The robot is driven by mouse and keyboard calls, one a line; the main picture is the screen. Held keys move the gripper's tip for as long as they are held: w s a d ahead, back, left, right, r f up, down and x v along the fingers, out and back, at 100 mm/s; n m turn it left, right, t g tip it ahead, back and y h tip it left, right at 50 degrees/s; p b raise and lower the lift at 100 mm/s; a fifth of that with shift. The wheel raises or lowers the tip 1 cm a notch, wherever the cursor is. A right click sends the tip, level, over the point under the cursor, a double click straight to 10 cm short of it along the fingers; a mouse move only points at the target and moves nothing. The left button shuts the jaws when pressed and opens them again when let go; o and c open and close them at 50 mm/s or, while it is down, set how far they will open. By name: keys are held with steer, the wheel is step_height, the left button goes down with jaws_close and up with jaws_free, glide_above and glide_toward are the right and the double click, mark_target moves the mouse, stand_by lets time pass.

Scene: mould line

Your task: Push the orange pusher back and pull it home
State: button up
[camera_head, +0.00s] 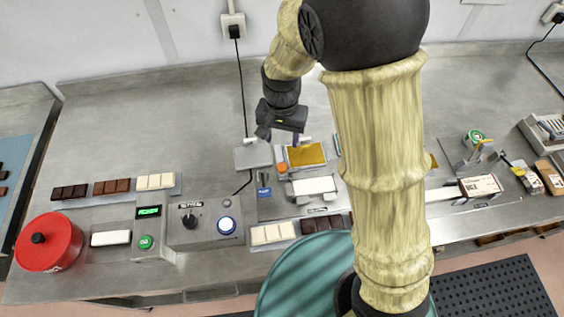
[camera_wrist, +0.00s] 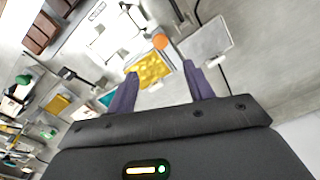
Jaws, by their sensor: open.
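The orange pusher (camera_head: 282,168) shows as a small round orange knob beside the gold-yellow plate (camera_head: 306,155) in the head view. In the wrist view the orange pusher (camera_wrist: 160,41) lies beyond my fingertips, between the gold plate (camera_wrist: 150,70) and a grey plate (camera_wrist: 207,42). My gripper (camera_head: 283,140) hangs above the bench, behind the pusher in the head view. In the wrist view my gripper (camera_wrist: 161,72) has its two dark fingers wide apart with nothing between them. It is apart from the pusher. The pusher's shaft cannot be made out.
A white block (camera_head: 312,187) lies just in front of the pusher. A control box (camera_head: 205,222) with a dial and lit button stands front left, with a red round tin (camera_head: 48,242) farther left. A tape dispenser (camera_head: 474,150) stands right. The bench at back left is clear.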

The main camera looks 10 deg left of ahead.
mark_target(282, 166)
step_height(282, 166, down, 14)
steer(key=shift+r+p, duration=0.2)
steer(key=shift+p, duration=0.75)
steer(key=shift+c, duration=0.2)
steer(key=shift+w, duration=0.1)
jaws_close()
